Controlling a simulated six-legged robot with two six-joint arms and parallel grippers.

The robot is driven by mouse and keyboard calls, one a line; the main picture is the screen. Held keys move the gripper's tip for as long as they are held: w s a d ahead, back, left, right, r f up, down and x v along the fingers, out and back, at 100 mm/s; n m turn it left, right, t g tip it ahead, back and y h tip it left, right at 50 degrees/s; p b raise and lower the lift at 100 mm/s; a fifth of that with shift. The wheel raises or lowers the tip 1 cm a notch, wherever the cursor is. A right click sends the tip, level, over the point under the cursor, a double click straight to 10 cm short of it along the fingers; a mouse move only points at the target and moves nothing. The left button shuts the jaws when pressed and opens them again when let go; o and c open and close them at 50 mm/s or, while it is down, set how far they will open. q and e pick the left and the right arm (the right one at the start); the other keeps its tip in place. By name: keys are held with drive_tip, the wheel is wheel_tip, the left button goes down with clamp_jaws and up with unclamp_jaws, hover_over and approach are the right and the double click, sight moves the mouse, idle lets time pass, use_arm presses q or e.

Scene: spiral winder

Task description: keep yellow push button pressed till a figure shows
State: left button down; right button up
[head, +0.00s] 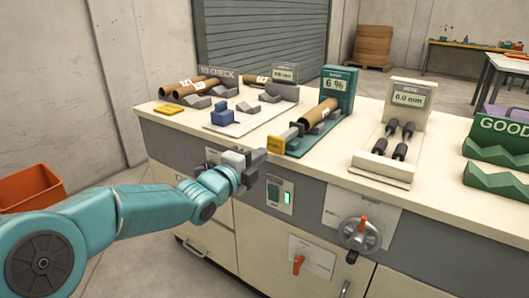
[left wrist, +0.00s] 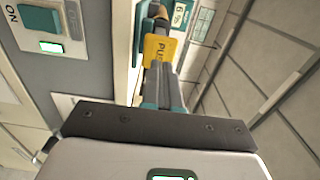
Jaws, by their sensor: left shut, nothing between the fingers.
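The yellow push button (head: 276,144) is at the near end of a teal tester on the bench. It also shows in the left wrist view (left wrist: 158,48), with part of the word PUSH visible. The tester's display (head: 335,84) reads "6 %", and a brown tube (head: 319,117) lies in its cradle. My left gripper (head: 261,155) is shut and empty at the bench's front edge, just left of the button. In the left wrist view its fingertips (left wrist: 160,68) overlap the button's lower edge; I cannot tell whether they touch it. My right gripper is out of view.
A gauge reading "0.0 mm" (head: 408,99) stands right of the tester, and green GOOD trays (head: 500,150) at far right. Brown tubes (head: 188,88) lie at the back left. A lit green switch (head: 287,197) and a handwheel (head: 360,234) are on the bench front.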

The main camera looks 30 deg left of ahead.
use_arm(q)
drive_tip(key=s, duration=0.6)
drive_tip(key=shift+a, duration=0.25)
idle(0.7)
